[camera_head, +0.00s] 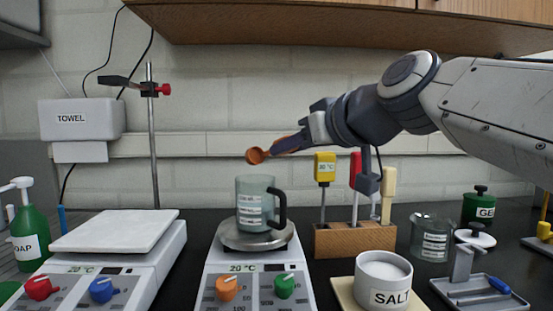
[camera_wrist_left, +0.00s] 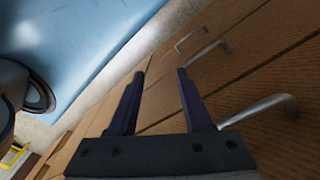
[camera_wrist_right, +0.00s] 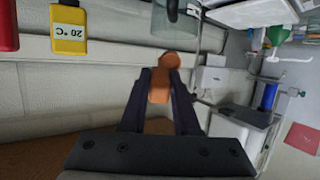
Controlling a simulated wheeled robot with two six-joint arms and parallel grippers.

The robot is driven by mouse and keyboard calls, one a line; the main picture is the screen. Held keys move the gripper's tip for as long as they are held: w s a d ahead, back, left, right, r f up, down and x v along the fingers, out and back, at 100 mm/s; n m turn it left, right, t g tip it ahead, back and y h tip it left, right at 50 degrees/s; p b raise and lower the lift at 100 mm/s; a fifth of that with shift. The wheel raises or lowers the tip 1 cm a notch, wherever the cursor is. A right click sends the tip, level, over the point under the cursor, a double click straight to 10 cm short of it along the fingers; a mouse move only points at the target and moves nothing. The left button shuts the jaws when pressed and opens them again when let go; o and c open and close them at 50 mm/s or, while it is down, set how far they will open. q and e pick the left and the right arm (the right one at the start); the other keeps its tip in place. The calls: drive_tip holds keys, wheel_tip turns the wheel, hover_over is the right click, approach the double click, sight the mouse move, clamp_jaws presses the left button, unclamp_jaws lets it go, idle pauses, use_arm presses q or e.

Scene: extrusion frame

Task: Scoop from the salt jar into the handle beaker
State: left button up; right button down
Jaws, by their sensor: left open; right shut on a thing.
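My right gripper (camera_head: 290,143) is shut on an orange scoop (camera_head: 257,156), which it holds above the handle beaker. The scoop also shows between the fingers in the right wrist view (camera_wrist_right: 160,85); whether it holds salt cannot be seen. The handle beaker (camera_head: 256,205) is clear with a dark handle and stands upright on the middle hot plate. The white salt jar (camera_head: 384,280), labelled SALT, stands open at the front right with white salt inside. My left gripper (camera_wrist_left: 160,85) is open and empty in the left wrist view, in front of wooden drawers; it is not in the head view.
A wooden block (camera_head: 352,241) holds yellow, red and cream-handled tools just right of the beaker. Another glass beaker (camera_head: 431,238) and a green jar (camera_head: 478,206) stand behind the salt jar. A balance (camera_head: 118,232) and a stand rod (camera_head: 153,140) are at the left.

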drive_tip(key=shift+s+d+f+t+y+b, duration=0.15)
drive_tip(key=shift+f+t+b, duration=0.2)
drive_tip(key=shift+b, duration=1)
drive_tip(key=shift+a+f+t+y+b, duration=0.15)
drive_tip(key=shift+f+t+b, duration=0.15)
drive_tip(key=shift+b, duration=1)
drive_tip(key=shift+d+b, duration=0.1)
drive_tip(key=shift+b, duration=0.5)
drive_tip(key=shift+s, duration=0.1)
drive_tip(key=shift+r, duration=0.15)
